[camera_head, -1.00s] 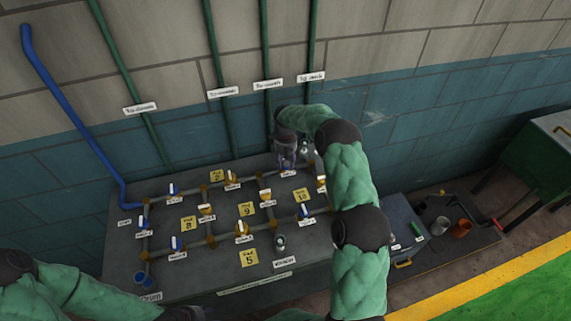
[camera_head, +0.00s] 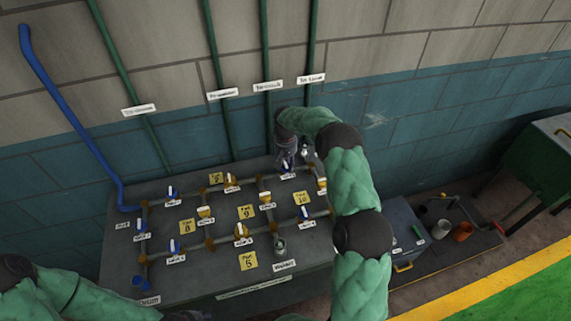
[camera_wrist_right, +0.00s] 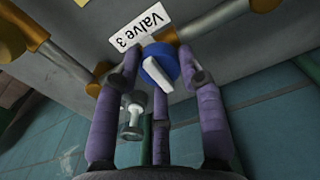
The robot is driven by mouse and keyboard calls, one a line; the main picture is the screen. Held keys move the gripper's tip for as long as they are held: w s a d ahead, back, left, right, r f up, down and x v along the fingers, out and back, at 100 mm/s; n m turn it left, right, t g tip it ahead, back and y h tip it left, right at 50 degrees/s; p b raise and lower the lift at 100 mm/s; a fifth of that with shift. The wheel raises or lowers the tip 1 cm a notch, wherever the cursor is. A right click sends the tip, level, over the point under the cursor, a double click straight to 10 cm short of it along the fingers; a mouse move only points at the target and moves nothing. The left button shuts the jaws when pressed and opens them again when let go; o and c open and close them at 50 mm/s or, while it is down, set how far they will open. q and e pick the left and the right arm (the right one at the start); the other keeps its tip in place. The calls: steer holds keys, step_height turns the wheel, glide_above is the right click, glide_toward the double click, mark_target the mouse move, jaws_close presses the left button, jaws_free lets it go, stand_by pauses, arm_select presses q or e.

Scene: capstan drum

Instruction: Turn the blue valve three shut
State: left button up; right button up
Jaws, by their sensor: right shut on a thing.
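Blue valve three (camera_wrist_right: 149,68) is in the right wrist view, a round blue cap with a white handle lying diagonally across it. Its "Valve 3" label (camera_wrist_right: 139,27) lies just beyond it. The purple fingers of my right gripper (camera_wrist_right: 158,62) are around the cap, shut on it. In the head view my right gripper (camera_head: 287,150) is over the far right part of the bench, with a bit of blue and white at its tips. My left arm enters at the bottom left; its gripper is out of frame.
The grey bench (camera_head: 120,255) carries a pipe grid with several blue and orange valves and yellow tags. A small metal fitting (camera_wrist_right: 132,115) is close beside my right fingers. A grey box (camera_head: 402,232) and cups stand to the right. A wall rises behind.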

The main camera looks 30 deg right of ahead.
mark_target(286, 164)
steer(key=o, duration=1.2)
steer(key=shift+c, duration=0.2)
step_height(286, 164, up, 12)
steer(key=shift+r, duration=0.1)
